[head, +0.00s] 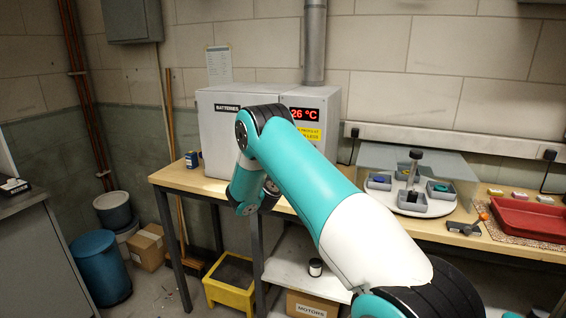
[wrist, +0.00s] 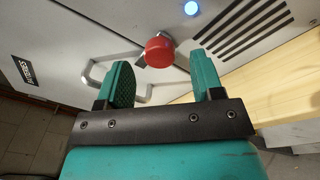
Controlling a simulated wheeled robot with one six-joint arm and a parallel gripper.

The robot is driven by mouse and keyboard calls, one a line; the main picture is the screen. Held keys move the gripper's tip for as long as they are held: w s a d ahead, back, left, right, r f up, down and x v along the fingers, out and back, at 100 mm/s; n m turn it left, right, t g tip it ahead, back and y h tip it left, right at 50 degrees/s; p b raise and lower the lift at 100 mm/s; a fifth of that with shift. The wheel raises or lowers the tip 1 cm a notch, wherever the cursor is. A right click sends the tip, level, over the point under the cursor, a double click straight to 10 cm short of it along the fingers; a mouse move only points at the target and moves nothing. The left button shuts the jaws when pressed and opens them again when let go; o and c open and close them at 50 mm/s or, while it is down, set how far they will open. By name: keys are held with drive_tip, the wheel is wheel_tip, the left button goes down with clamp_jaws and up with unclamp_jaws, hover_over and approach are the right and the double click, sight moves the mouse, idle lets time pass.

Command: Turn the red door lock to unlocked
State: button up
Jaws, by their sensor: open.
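The red door lock (wrist: 159,52) is a round red knob on the front of the pale grey cabinet in the wrist view, with a small metal tab at its side. My gripper (wrist: 162,82) is open, with a teal finger on each side in that view. The knob shows beyond the fingertips and between them; I see no contact. A metal handle (wrist: 97,76) is on the cabinet, partly behind the left finger. In the head view my arm hides the lock and the gripper, and the cabinet (head: 222,125) stands on the wooden bench.
A blue light (wrist: 191,8) and dark vent slots (wrist: 243,30) are near the lock. The wooden bench (head: 175,178) runs under the cabinet. A turntable with grey bins (head: 410,200) and a red tray (head: 530,218) are at the right. A small can (head: 191,160) stands left of the cabinet.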

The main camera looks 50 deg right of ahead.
drive_tip(key=shift+x, duration=1.1)
drive_tip(key=c, duration=0.9)
